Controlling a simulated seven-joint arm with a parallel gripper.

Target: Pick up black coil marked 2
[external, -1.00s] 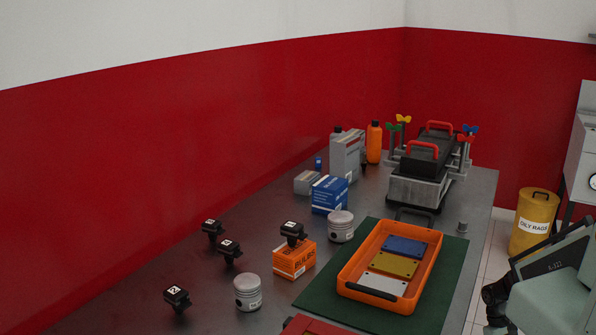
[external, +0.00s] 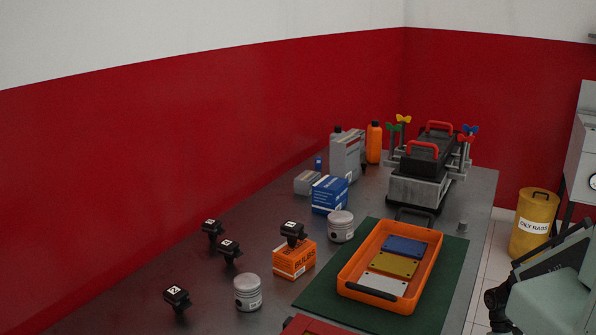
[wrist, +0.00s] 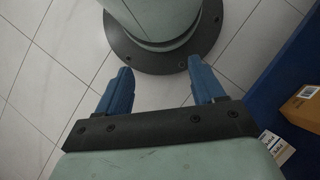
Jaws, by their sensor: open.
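The black coil marked 2 (external: 177,297) stands on the grey workbench at the front left in the external view, its white label facing up. Similar black coils with labels too small to read surely stand behind it: one (external: 230,249) nearby, one (external: 212,228) farther back, and one (external: 292,232) on the orange box. My gripper (wrist: 163,78) shows in the wrist view with its blue fingers wide apart and nothing between them. It points at the tiled floor and my own base, away from the coils. No coil shows in the wrist view.
A grey piston (external: 248,292) stands right of the coil marked 2, another (external: 340,226) farther back. The orange box (external: 294,261), blue box (external: 330,195) and orange tray (external: 349,275) on a green mat (external: 456,262) are farther right. The wrist view shows a cardboard box (wrist: 302,105) at right.

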